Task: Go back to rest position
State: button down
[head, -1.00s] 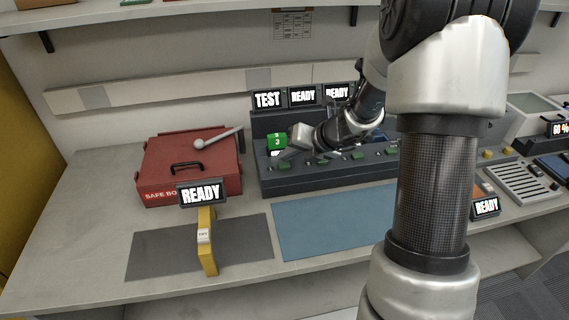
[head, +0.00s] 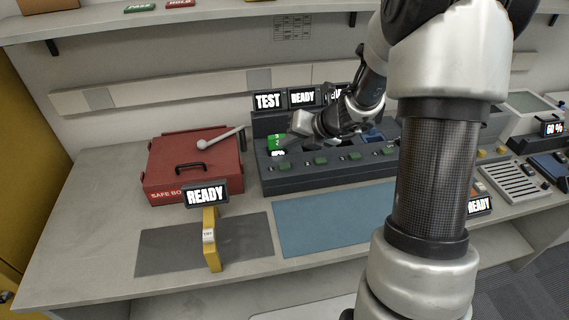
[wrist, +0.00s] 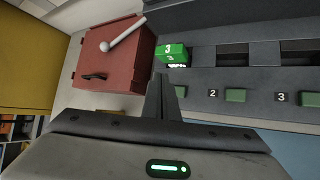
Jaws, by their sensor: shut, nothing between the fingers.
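My gripper (head: 290,137) is shut and empty. In the head view it is above the left part of the dark charging rack, with its fingers pointing left near a green block marked 3 (head: 276,141). In the wrist view the closed fingers (wrist: 161,88) stand in the middle, just below the green block (wrist: 172,54) in the picture. The block sits in the rack's left end. I cannot tell whether fingers and block touch. The rack (head: 293,183) has a row of green buttons along its front and TEST and READY displays behind it.
A red safe box (head: 217,183) with a grey lever stands left of the rack. A yellow stand with a READY display (head: 205,195) is on the grey mat (head: 155,252). The blue mat (head: 325,225) is bare. A shelf (head: 215,22) runs above.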

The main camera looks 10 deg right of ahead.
dwell(0.4)
jog(key=s+a+r+n+g+p, duration=0.2)
jog(key=s+a+r+n+p, duration=0.35)
jog(key=s+r+n, duration=1.05)
jog(key=s+d+r+n+h, duration=0.1)
jog(key=s+r+n, duration=0.2)
jog(key=n, duration=0.4)
jog(key=s+d+r+n+h+p, duration=0.1)
jog(key=s+d+r+n+h, duration=0.1)
jog(key=s+n, duration=0.4)
jog(key=s+d+r+n+h+p, duration=0.1)
jog(key=s+r+n+h, duration=0.1)
jog(key=s+n, duration=0.3)
jog(key=r+n, duration=0.1)
jog(key=n, duration=0.2)
jog(key=shift+d+r+n, duration=0.3)
jog(key=shift+d+n, duration=0.1)
